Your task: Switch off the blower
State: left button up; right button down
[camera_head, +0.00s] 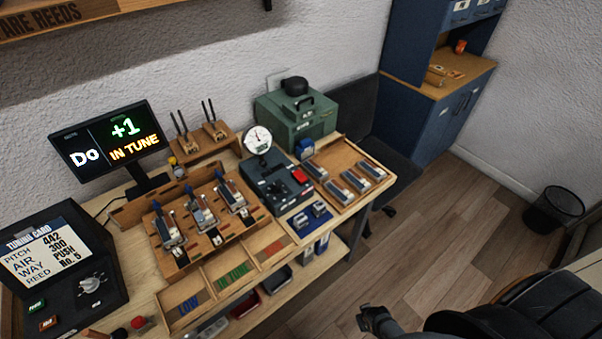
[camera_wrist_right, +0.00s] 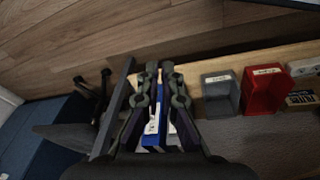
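A green box-shaped machine (camera_head: 296,118) with a black round cap and a handle stands at the back of the bench, by the wall; it looks like the blower. In front of it is a dark test unit (camera_head: 278,183) with a round dial gauge (camera_head: 258,139) and a red rocker or button (camera_head: 300,176). My right gripper (camera_head: 366,318) is low at the bottom of the head view, over the floor and away from the bench. In the right wrist view its fingers (camera_wrist_right: 160,68) are close together with nothing seen between the tips. My left gripper is not in view.
A display (camera_head: 112,143) reads "Do +1 IN TUNE". A wooden jig (camera_head: 203,217) with reeds and a tray of reed parts (camera_head: 345,176) are on the bench. Bins (camera_wrist_right: 264,90) sit on the lower shelf.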

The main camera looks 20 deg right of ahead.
jog(key=w+a+r+t, duration=0.1)
jog(key=w+r+t, duration=0.1)
jog(key=w+r, duration=1.35)
jog(key=w+a+r+n+t+y, duration=0.1)
jog(key=w+r, duration=0.4)
jog(key=r, duration=0.6)
jog(key=w+a+r+n+t+y, duration=0.1)
jog(key=w+a+r+t+y, duration=0.1)
jog(key=w+r, duration=0.4)
jog(key=w+a+r+n+t+y, duration=0.1)
jog(key=w+r, duration=0.4)
jog(key=r, duration=1.1)
jog(key=shift+w+a+r+n+t+b, duration=0.35)
jog(key=shift+a+t, duration=0.35)
jog(key=shift+a, duration=0.55)
